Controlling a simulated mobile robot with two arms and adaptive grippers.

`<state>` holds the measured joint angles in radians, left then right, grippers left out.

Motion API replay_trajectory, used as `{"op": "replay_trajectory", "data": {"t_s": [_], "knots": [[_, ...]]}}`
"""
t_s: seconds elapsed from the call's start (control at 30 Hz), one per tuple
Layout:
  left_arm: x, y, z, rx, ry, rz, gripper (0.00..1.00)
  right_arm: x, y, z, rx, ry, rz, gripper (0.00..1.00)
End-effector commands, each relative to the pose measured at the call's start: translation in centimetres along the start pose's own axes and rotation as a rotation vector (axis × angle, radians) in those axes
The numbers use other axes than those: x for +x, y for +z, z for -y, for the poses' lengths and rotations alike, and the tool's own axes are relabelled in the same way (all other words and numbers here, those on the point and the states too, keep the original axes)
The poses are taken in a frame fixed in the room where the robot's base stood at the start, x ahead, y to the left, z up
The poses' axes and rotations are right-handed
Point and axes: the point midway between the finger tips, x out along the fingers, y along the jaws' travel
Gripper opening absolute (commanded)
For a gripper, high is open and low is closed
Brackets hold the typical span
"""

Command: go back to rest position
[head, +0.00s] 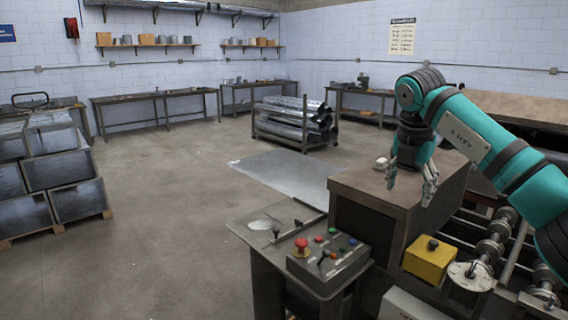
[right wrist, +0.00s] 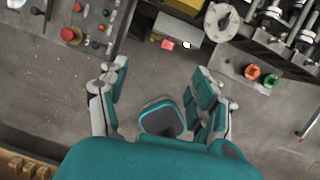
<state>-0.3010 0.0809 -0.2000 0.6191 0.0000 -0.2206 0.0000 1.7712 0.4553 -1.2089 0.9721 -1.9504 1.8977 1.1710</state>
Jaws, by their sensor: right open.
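My right gripper (head: 411,186) hangs at the end of my teal right arm in the head view, above and in front of a brown-topped cabinet. Its fingers point down and are spread apart with nothing between them. In the right wrist view my right gripper (right wrist: 160,95) shows open fingers at left and right, with grey floor beyond them. My left gripper is not in the head view.
A control panel (head: 328,262) with a red button stands in front, beside the cabinet (head: 385,190). A yellow box (head: 429,259) and roller machinery (head: 490,248) lie at right. Rectangular ducts (head: 52,180) stand at left. A rack of metal ducts (head: 295,122) stands behind.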

Motion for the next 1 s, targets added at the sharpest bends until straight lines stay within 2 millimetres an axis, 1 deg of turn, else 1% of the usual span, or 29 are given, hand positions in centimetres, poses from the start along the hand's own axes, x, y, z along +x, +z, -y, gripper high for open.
{"op": "replay_trajectory", "data": {"t_s": [0.03,0.17,0.27,0.37,0.47,0.57,0.6,0.67,0.7,0.77,0.8,0.83,0.87,0.9,0.97,1.0], "knots": [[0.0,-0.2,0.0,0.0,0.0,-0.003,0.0,0.9,-0.6,-0.6,-0.017,0.017,-0.026,0.65],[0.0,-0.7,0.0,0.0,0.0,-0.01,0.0,3.5,-2.4,-2.4,-0.065,0.077,-0.102,0.65],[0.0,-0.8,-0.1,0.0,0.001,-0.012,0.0,5.9,-4.3,-4.2,-0.106,0.143,-0.18,0.65],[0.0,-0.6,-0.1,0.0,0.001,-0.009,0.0,8.7,-6.8,-6.3,-0.146,0.229,-0.277,0.65],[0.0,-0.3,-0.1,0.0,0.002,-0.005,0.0,12.2,-10.5,-8.8,-0.172,0.355,-0.412,0.65],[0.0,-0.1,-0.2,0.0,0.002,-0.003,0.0,16.4,-15.7,-11.9,-0.153,0.551,-0.597,0.65],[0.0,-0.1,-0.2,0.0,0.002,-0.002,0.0,18.3,-17.9,-13.2,-0.114,0.648,-0.681,0.65],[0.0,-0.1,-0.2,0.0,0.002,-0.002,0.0,21.0,-20.8,-14.7,-0.012,0.8,-0.793,0.65],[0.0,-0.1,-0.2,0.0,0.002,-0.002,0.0,22.8,-22.2,-15.4,0.079,0.892,-0.849,0.65],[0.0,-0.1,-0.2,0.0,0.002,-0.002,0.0,26.0,-23.6,-15.8,0.253,1.007,-0.91,0.65],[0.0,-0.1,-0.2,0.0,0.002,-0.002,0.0,28.5,-24.3,-15.5,0.388,1.065,-0.931,0.65],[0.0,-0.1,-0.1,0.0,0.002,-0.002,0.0,30.7,-24.8,-15.0,0.498,1.097,-0.937,0.65],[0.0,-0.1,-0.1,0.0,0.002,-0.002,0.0,32.9,-25.2,-14.3,0.608,1.119,-0.935,0.65],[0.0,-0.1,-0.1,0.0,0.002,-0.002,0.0,35.5,-25.5,-13.2,0.739,1.133,-0.92,0.65],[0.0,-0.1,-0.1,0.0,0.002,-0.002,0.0,39.4,-26.2,-11.2,0.913,1.128,-0.889,0.65],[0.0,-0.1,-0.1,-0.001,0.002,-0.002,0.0,42.0,-26.9,-9.6,1.018,1.111,-0.862,0.65]]}}
